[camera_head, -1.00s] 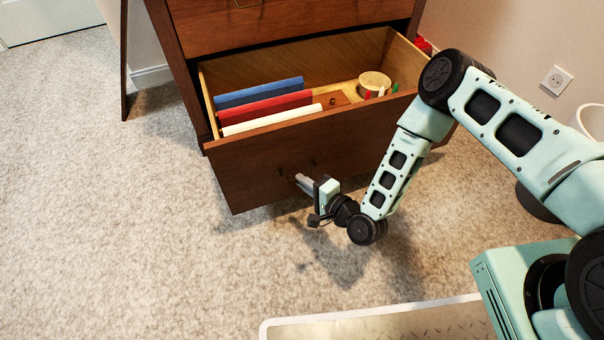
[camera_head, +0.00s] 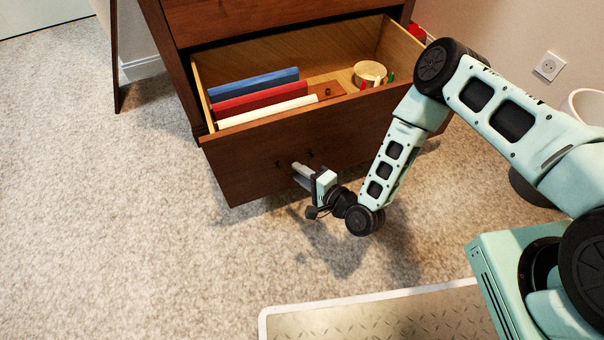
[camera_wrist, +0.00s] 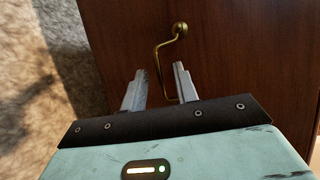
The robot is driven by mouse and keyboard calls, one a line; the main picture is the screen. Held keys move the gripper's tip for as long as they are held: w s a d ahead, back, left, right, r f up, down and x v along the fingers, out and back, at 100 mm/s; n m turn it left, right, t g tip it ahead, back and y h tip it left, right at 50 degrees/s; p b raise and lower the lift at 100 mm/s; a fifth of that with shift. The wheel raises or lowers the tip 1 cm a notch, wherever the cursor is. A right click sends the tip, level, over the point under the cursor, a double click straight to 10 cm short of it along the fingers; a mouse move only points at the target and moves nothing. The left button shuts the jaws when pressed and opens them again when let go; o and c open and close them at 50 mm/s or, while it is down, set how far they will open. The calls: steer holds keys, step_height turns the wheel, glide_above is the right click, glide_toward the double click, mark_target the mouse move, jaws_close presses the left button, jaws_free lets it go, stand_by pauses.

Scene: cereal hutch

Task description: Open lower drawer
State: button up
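The lower drawer (camera_head: 250,163) of the dark brown cabinet stands pulled well out, its inside showing from above. Its front also fills much of the wrist view (camera_wrist: 235,70). A thin brass handle (camera_wrist: 161,65) with a round knob end is on that front. My gripper (camera_head: 298,170) is low in front of the drawer front, at the handle. In the wrist view its two fingers (camera_wrist: 159,82) are spread apart, with the handle bar passing between them, nearer the right finger. Contact between finger and handle cannot be told. The handle's lower end is hidden behind my gripper.
Blue (camera_head: 253,86), red (camera_head: 260,101) and white (camera_head: 267,113) book-like items and a round container (camera_head: 369,73) lie in the drawer. The upper drawer front (camera_head: 260,20) is shut above. A wall socket (camera_head: 548,66) is at right. Carpet (camera_head: 110,210) at left is clear.

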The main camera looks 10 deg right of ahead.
steer(key=p+v, duration=0.6)
steer(key=v, duration=1.1)
steer(key=shift+s+d, duration=0.15)
steer(key=shift+s, duration=0.05)
steer(key=w+a+r+n+g, duration=0.4)
steer(key=w+r+n+g, duration=0.1)
steer(key=w+n, duration=0.35)
step_height(320, 180, up, 10)
steer(key=w+a+n+g+h, duration=0.1)
steer(key=w+n+g+h, duration=0.15)
steer(key=n+h, duration=0.2)
steer(key=s+d+r+n+g+h, duration=0.3)
steer(key=s+r+n+g+h, duration=0.25)
steer(key=s+r, duration=1.6)
step_height(320, 180, up, 39)
steer(key=w+p, duration=0.1)
steer(key=p, duration=3.7)
steer(key=shift+t+y, duration=0.3)
steer(key=shift+f, duration=0.1)
